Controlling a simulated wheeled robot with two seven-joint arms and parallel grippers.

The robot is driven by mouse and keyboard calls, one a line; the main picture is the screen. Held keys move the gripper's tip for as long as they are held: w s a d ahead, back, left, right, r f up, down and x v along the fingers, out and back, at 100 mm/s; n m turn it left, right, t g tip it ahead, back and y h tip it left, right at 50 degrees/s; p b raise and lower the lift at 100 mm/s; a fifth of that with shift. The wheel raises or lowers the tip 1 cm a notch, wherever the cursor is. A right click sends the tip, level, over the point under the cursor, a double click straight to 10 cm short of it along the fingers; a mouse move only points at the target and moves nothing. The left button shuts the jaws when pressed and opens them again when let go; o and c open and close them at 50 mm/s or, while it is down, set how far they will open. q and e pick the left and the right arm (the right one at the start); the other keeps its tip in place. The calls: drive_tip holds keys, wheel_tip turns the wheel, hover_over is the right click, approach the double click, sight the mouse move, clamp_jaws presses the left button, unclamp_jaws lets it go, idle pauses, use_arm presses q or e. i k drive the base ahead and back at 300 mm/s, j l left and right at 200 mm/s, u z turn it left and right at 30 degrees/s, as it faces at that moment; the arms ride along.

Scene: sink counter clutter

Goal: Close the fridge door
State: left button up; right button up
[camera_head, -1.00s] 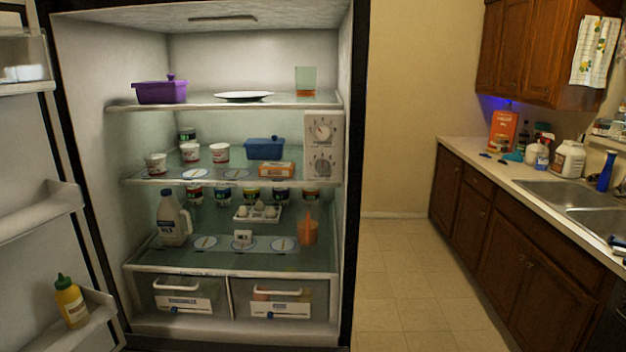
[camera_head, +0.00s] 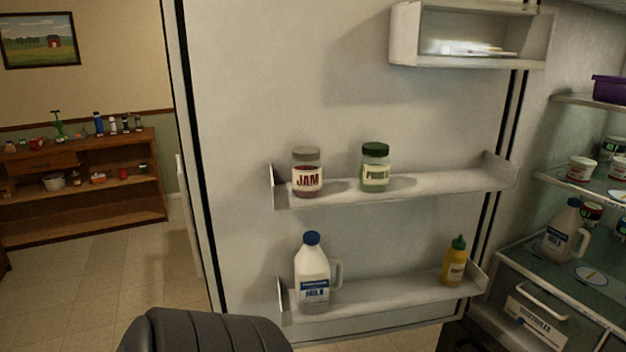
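The fridge door (camera_head: 300,110) stands wide open, its inner side facing me across the middle of the head view. Its shelves hold a jam jar (camera_head: 307,175), a green-lidded jar (camera_head: 375,168), a milk jug (camera_head: 313,275) and a yellow bottle (camera_head: 455,262). The door's free edge is on the left and its hinge side is on the right, beside the fridge interior (camera_head: 560,180). A dark rounded part of my own arm shows at the bottom. Neither gripper is in view.
Fridge shelves with a purple container (camera_head: 609,89), cups and a milk jug (camera_head: 565,230) are at the right. A wooden shelf unit (camera_head: 90,190) with small items stands against the left wall. Tiled floor (camera_head: 100,265) is clear left of the door.

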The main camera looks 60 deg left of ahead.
sight(252, 82)
drive_tip(key=k+j+z, duration=0.1)
drive_tip(key=j, duration=0.35)
drive_tip(key=k+j+z, duration=0.1)
drive_tip(key=k+j, duration=0.15)
drive_tip(key=j, duration=0.2)
drive_tip(key=k+j+z, duration=0.1)
drive_tip(key=j, duration=0.35)
drive_tip(key=k+j+z, duration=0.1)
drive_tip(key=k+j, duration=0.2)
drive_tip(key=k+j+z, duration=0.1)
drive_tip(key=j, duration=0.4)
drive_tip(key=k+j+z, duration=0.1)
drive_tip(key=k+j, duration=0.25)
drive_tip(key=j+z, duration=0.1)
drive_tip(key=j, duration=0.55)
drive_tip(key=j+z, duration=0.1)
drive_tip(key=j, duration=0.5)
drive_tip(key=k+j+z, duration=0.1)
drive_tip(key=j, duration=0.55)
drive_tip(key=j+z, duration=0.15)
drive_tip(key=j, duration=0.45)
drive_tip(key=k, duration=0.05)
